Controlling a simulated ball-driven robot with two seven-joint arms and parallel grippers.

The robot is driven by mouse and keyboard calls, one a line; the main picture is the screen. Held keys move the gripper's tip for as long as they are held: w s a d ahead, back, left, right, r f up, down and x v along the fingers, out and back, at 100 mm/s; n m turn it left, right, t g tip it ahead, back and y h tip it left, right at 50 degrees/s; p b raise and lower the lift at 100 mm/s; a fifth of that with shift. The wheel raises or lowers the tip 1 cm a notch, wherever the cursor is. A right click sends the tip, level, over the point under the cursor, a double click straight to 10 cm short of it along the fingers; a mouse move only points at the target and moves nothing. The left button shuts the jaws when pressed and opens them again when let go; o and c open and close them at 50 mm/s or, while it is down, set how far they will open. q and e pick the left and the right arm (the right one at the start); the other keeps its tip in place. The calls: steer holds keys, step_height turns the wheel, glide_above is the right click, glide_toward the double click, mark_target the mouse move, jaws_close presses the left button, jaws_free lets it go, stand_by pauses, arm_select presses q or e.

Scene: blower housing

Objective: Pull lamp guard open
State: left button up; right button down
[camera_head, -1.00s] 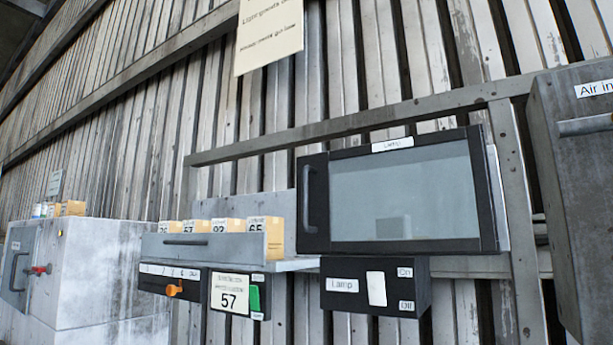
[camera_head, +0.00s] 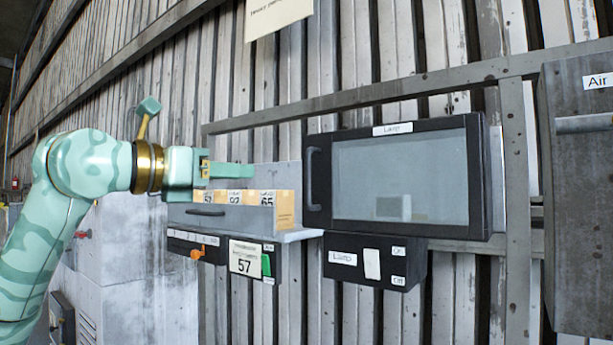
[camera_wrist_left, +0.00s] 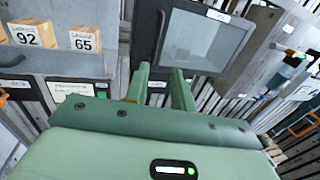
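The lamp guard (camera_head: 400,182) is a black-framed glass door labelled "Lamp". It looks shut, flat against its box. Its dark upright handle (camera_head: 314,178) is on the left side of the frame. In the left wrist view the guard (camera_wrist_left: 205,40) lies beyond the fingertips, with the handle (camera_wrist_left: 160,35) near their line. My left gripper (camera_head: 250,171) is left of the handle and apart from it, above the drawer of boxes. In the left wrist view its two fingers (camera_wrist_left: 159,78) stand apart with nothing between them. My right gripper is not in view.
A grey drawer (camera_head: 235,218) with several numbered boxes is below my left gripper. A sign reading 57 (camera_head: 245,257) hangs under it. The lamp switch box (camera_head: 375,262) is below the guard. A grey "Air" cabinet (camera_head: 585,200) stands at the right.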

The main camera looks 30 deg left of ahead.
mark_target(306, 174)
arm_select(q)
steer(key=p+x, duration=0.1)
steer(key=x, duration=0.4)
steer(key=p+x, duration=0.2)
steer(key=x, duration=0.3)
steer(key=p+x, duration=0.1)
steer(key=x, duration=0.4)
steer(key=shift+a+r+p, duration=0.2)
steer(key=shift+a+p, duration=0.1)
steer(key=shift+p, duration=0.05)
steer(key=shift+w+d+f, duration=0.1)
steer(key=shift+w+d, duration=0.1)
steer(key=shift+w, duration=0.45)
jaws_close()
